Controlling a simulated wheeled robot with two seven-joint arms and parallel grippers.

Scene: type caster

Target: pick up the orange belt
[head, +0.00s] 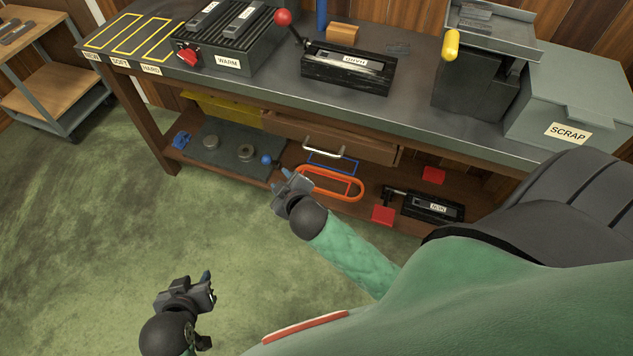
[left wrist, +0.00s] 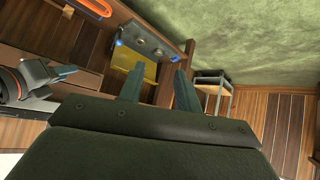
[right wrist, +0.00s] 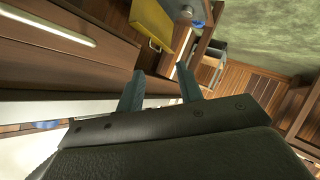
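The orange belt (head: 360,188) is a long closed loop lying on the workbench's lower shelf, below the drawer handle in the head view. Part of it shows at the top left of the left wrist view (left wrist: 98,6). My right gripper (head: 287,179) is just left of the belt in the head view, apparently empty; its fingers (right wrist: 160,90) stand apart in its wrist view, where I see no belt. My left gripper (head: 208,285) is farther away over the green floor; its fingers (left wrist: 158,85) are apart with nothing between them.
The workbench top (head: 415,100) and drawer (head: 350,147) overhang the shelf. A black NOW-like labelled device (head: 425,205) with red blocks (head: 383,215) lies right of the belt. A dark plate with round pieces (head: 212,149) lies left. The green floor (head: 90,230) is clear.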

